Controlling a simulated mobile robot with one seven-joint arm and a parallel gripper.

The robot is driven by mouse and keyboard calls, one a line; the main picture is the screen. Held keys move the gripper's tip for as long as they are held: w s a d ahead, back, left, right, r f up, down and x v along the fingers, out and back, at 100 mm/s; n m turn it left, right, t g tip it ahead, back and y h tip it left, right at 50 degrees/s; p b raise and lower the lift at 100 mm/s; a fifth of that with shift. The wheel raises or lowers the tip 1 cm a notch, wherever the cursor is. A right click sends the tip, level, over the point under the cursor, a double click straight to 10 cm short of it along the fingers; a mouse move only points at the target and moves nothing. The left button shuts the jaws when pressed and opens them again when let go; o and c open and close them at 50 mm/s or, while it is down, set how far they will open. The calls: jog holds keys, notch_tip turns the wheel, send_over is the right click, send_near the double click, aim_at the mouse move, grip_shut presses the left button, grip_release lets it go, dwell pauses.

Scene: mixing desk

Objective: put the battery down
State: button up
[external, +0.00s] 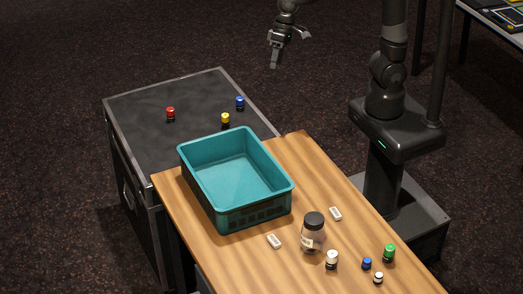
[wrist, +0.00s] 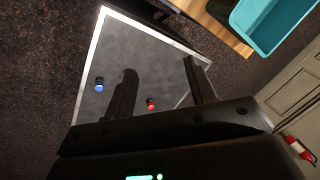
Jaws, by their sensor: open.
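Small cylinders, which look like batteries but are too small to tell for certain, stand on a dark flight case (external: 140,140): a red one (external: 171,113), a yellow one (external: 225,120) and a blue one (external: 240,102). My gripper (external: 290,50) is open and empty, in the air well above and behind the case. In the wrist view its fingers (wrist: 160,75) are spread over the case top. There the red cylinder (wrist: 150,104) shows between the fingers and the blue one (wrist: 99,84) left of them. The yellow one does not show there, perhaps hidden by a finger.
A teal bin (external: 202,203), empty inside, stands on the wooden table (external: 310,170). Nearer are a dark-lidded jar (external: 313,238), two small white blocks (external: 274,241), and white, green (external: 389,252) and blue cylinders. Much of the case top is clear.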

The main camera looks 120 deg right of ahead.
jog(key=s+a+r+n+t, duration=0.1)
jog(key=s+a+r+n, duration=0.2)
jog(key=s+a, duration=0.3)
jog(key=s+a+r+n+t+h, duration=0.1)
jog(key=s+a+r+n, duration=0.2)
jog(key=s+a+n, duration=0.3)
jog(key=s+a, duration=0.1)
jog(key=s, duration=0.1)
jog(key=shift+s+a+h, duration=0.15)
jog(key=shift+s+h, duration=0.15)
jog(key=shift+o, duration=0.4)
jog(key=shift+w, duration=0.1)
